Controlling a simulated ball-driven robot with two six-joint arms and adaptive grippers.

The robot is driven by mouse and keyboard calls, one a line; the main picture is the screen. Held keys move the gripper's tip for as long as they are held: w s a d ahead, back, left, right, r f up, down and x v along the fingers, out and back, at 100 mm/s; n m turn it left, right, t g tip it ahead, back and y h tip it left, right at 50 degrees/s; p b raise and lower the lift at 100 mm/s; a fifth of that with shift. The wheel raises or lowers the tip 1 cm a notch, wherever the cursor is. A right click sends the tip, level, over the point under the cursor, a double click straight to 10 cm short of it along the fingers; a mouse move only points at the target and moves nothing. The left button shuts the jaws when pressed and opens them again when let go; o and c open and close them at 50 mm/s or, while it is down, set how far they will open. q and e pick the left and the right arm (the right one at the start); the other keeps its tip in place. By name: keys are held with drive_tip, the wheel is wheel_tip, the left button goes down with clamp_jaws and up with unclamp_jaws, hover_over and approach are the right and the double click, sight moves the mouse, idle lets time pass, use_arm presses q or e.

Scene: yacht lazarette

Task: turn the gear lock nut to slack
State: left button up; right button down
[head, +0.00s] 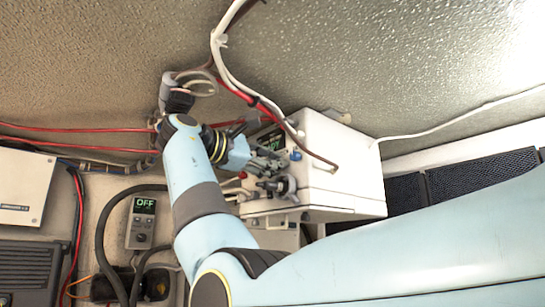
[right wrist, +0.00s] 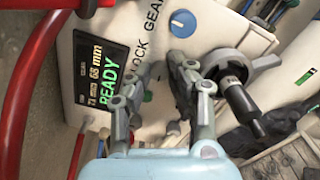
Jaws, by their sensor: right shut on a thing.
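A white box (head: 345,160) bears controls on its front. My right gripper (head: 283,167) is at that front, and its fingers (right wrist: 166,64) also show in the right wrist view. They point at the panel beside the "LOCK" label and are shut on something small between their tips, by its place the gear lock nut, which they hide. A blue knob (right wrist: 183,23) is just beyond the tips, by the "GEAR" label. A display (right wrist: 100,68) left of the fingers reads "READY" and 65 mm. My left gripper is not in view.
A grey crank with a black grip (right wrist: 240,102) is close right of my fingers. Red cables (head: 75,128) and a white hose (head: 222,62) run around the box. A grey unit reading "OFF" (head: 141,219) is at lower left.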

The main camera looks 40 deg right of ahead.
drive_tip(key=shift+n, duration=0.6)
drive_tip(key=c, duration=1.2)
unclamp_jaws()
drive_tip(key=a, duration=0.7)
drive_tip(key=shift+s+a, duration=0.25)
drive_tip(key=shift+f, duration=0.15)
